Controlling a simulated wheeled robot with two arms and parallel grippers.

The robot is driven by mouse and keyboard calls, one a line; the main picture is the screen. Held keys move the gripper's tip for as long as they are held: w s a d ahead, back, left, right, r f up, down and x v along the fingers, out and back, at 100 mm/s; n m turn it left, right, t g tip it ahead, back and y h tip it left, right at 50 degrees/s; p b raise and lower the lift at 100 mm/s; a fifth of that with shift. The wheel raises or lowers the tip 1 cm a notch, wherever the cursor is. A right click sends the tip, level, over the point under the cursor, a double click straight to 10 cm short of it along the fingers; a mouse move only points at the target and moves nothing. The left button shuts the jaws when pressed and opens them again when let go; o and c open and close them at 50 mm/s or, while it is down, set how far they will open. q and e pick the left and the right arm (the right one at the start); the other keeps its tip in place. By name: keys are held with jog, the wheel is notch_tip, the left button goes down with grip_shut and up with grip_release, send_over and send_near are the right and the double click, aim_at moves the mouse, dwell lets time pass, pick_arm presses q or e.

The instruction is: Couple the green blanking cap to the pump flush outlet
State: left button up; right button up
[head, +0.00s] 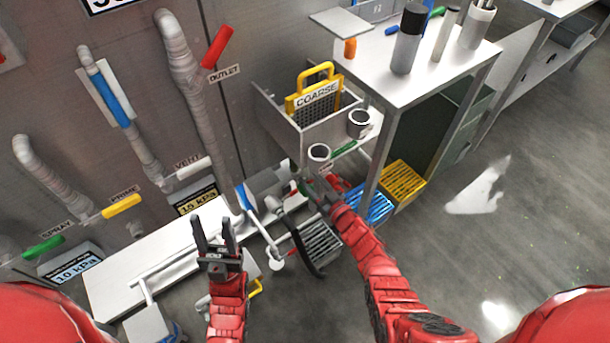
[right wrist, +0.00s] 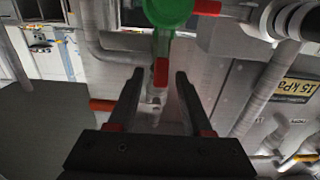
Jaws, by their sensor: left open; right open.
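A green round part (right wrist: 168,10), which looks like the blanking cap, shows at the top edge of the right wrist view, partly cut off. A red piece (right wrist: 161,72) hangs below it on a pale stem, in line with the gap between my right fingers. My right gripper (right wrist: 157,85) is open with nothing clearly held. In the head view my right gripper (head: 308,180) is small and cluttered, beside the white pump pipework. My left gripper (head: 214,226) is open and empty above the white bench. I cannot tell which fitting is the flush outlet.
A steel table (head: 420,75) with bottles stands at the right, with blue (head: 372,204) and yellow crates (head: 404,181) below. A basin holds the yellow COARSE screen (head: 315,97). Pipes with coloured valve handles line the left wall. The floor at right is clear.

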aim_at(310, 180)
jog(key=shift+b+x, duration=0.55)
jog(key=shift+x, duration=1.25)
grip_shut()
